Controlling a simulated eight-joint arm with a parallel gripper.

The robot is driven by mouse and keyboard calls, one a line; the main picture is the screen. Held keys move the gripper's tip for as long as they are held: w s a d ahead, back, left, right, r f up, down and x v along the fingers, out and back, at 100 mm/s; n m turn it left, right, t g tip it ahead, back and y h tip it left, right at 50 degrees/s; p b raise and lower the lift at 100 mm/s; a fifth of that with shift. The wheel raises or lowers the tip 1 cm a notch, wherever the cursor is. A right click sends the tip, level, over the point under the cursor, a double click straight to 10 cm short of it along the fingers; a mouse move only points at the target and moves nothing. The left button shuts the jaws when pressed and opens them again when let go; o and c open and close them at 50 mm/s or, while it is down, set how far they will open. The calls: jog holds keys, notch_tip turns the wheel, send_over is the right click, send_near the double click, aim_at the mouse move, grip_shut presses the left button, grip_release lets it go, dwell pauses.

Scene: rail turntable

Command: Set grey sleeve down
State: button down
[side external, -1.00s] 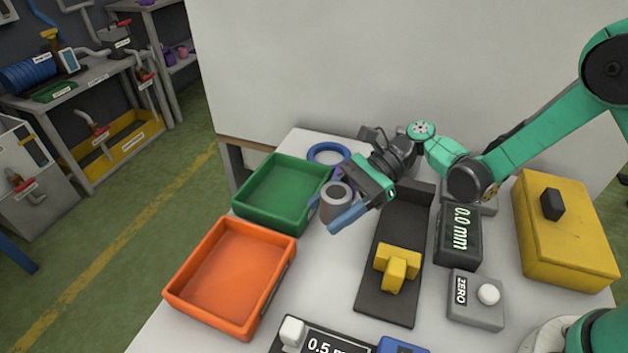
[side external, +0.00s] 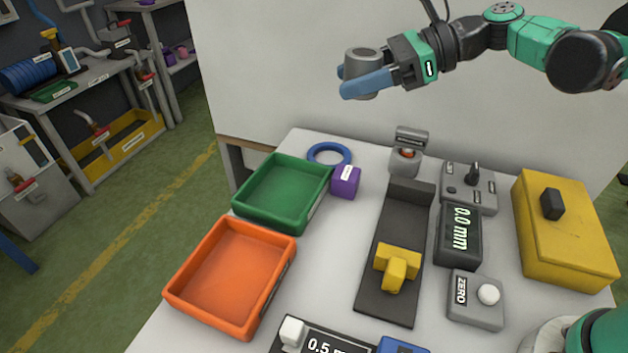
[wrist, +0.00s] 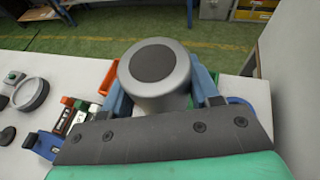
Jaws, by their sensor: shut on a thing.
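The grey sleeve (side external: 361,63) is a short grey cylinder with a darker round top. My gripper (side external: 366,84) is shut on it, with a blue finger on either side. It is held upright, high above the table, in front of the white wall panel. In the wrist view the sleeve (wrist: 158,78) fills the middle between the blue fingers, its dark round end facing the camera. No surface touches it from below in the side view.
A green tray (side external: 247,217) and an orange tray (side external: 176,293) stand at the table's left. A blue ring (side external: 313,154) and a purple block (side external: 345,183) lie near the green tray. A black rail with a yellow slider (side external: 397,268), a 0.0 mm display (side external: 458,235) and a yellow box (side external: 566,235) stand right.

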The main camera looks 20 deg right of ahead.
jog(key=w+d+r+m+t+h, duration=0.1)
jog(key=d+r+m+t+h, duration=0.4)
jog(key=d, duration=0.7)
jog(key=m+t+h, duration=0.2)
jog(key=m+h, duration=0.1)
jog(key=m, duration=0.1)
jog(key=shift+w+r+m, duration=0.2)
jog(key=shift+w+m, duration=0.1)
jog(key=n+g+y, duration=0.9)
jog(key=n+g, duration=0.5)
jog(key=n, duration=0.2)
send_over(330, 242)
notch_tip(330, 242, down, 8)
jog(key=shift+r, duration=0.1)
notch_tip(330, 242, down, 20)
jog(key=shift+r, duration=0.15)
